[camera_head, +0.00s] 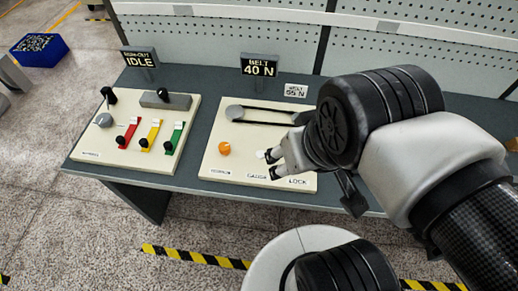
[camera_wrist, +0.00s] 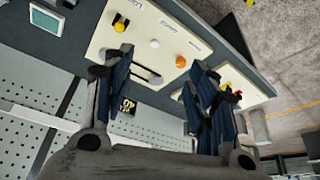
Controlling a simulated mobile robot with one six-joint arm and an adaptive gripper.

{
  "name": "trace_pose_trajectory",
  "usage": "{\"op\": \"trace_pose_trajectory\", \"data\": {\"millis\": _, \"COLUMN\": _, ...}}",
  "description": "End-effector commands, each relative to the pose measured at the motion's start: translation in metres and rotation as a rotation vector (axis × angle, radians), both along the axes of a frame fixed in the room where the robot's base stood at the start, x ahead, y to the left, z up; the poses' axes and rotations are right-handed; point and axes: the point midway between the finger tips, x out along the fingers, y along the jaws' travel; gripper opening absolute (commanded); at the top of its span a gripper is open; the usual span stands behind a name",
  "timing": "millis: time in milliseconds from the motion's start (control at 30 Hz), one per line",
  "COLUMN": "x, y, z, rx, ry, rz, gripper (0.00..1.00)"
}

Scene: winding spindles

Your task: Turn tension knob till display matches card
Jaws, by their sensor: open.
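The orange tension knob (camera_head: 224,148) stands on the cream belt panel (camera_head: 212,172), above a label that seems to read TENSION. The display (camera_head: 259,68) behind the panel reads BELT 40 N. The small white card (camera_head: 295,91) to its right appears to read BELT 55 N. My gripper (camera_head: 269,164) is open and empty, to the right of the knob and apart from it. In the wrist view, the orange knob (camera_wrist: 181,62) shows between my spread fingers (camera_wrist: 160,61), closer to the right one. My arm hides the panel's right part in the head view.
Pegboard rises behind the bench.

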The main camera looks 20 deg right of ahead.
Motion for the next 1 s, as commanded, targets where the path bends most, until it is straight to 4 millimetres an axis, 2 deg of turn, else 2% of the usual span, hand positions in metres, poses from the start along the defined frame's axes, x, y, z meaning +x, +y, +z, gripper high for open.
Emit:
{"op": "trace_pose_trajectory", "data": {"millis": 67, "x": 0.0000, "y": 0.0000, "z": 0.0000, "rx": 0.000, "ry": 0.000, "rz": 0.000, "gripper": 0.53}}
{"op": "trace_pose_trajectory", "data": {"millis": 833, "x": 0.0000, "y": 0.0000, "z": 0.0000, "rx": 0.000, "ry": 0.000, "rz": 0.000, "gripper": 0.01}}
{"op": "trace_pose_trajectory", "data": {"millis": 1000, "x": 0.0000, "y": 0.0000, "z": 0.0000, "rx": 0.000, "ry": 0.000, "rz": 0.000, "gripper": 0.00}}
